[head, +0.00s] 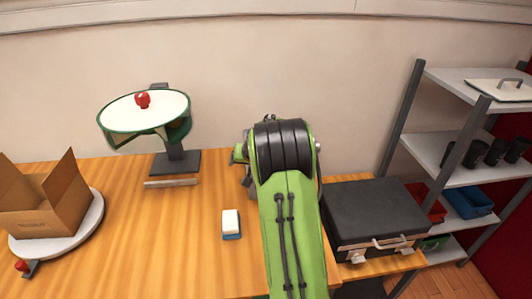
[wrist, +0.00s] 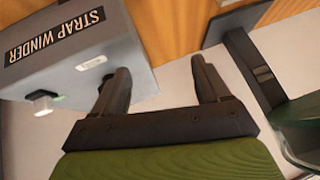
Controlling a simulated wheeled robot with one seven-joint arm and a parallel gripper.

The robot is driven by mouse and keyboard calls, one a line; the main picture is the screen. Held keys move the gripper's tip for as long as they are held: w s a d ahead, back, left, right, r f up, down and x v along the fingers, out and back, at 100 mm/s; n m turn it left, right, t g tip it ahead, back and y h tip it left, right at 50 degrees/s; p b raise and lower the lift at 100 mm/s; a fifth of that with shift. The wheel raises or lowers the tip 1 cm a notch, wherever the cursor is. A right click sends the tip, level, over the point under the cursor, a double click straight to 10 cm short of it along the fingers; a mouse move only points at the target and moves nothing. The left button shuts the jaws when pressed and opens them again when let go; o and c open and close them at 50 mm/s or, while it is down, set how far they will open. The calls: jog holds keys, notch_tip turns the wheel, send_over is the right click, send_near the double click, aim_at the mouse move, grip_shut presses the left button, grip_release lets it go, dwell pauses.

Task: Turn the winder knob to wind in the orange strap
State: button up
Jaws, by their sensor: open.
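In the wrist view the strap winder (wrist: 75,55) is a grey box at the upper left, with a black label reading STRAP WINDER. No orange strap shows. In the head view my green arm hides the gripper and the winder.
On the wooden table (head: 185,250) are a round green-and-white stand (head: 170,110) with a red knob, a white-and-blue block (head: 231,223) and an open carton (head: 48,200). A black case (head: 370,212) and shelves (head: 440,150) are at right.

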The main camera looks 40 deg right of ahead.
jog(key=s+d+f+m+g+h, duration=0.2)
jog(key=s+d+m+h, duration=0.3)
jog(key=h, duration=0.3)
jog(key=r+h, duration=0.2)
jog(key=w+r+t+h+p, duration=0.1)
jog(key=r+h, duration=0.1)
jog(key=shift+t, duration=0.3)
notch_tip(320, 180, up, 4)
jog(key=w+a+f+t+h, duration=0.1)
jog(key=a+t, duration=0.1)
jog(key=t, duration=0.1)
jog(key=shift+n, duration=0.4)
jog(key=f, duration=0.5)
jog(key=f+b, duration=0.1)
jog(key=f, duration=0.2)
jog(key=shift+w, duration=0.25)
jog(key=x, duration=0.2)
jog(key=p+x, duration=0.1)
jog(key=x, duration=0.1)
jog(key=r+x, duration=0.1)
jog(key=x, duration=0.2)
jog(key=shift+s+d+p, duration=0.1)
jog(key=shift+s+p, duration=0.1)
jog(key=shift+p, duration=0.1)
jog(key=shift+w+d, duration=0.15)
jog(key=shift+w, duration=0.05)
jog(key=shift+f, duration=0.1)
